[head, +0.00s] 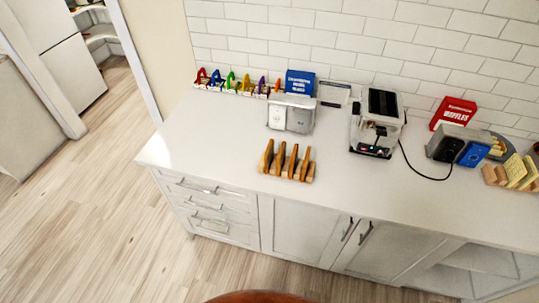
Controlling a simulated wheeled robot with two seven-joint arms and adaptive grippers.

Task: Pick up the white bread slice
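A wooden rack (268,170) stands on the white counter near its front edge and holds several upright brown slices (281,158). A second wooden rack (492,177) at the far right holds several pale, cream-yellow slices (515,170), the lightest slice-like things in view. Which of these is the white bread slice, I cannot tell at this size. The right rack is partly cut off by the picture's edge. Neither of my grippers is in view.
A white and grey appliance (291,116), a coffee machine (377,120) and a grey appliance (454,142) stand on the counter (350,190). Blue (300,83) and red (453,113) boxes are behind. A reddish-brown rounded surface (258,297) shows at the bottom. Floor at left is clear.

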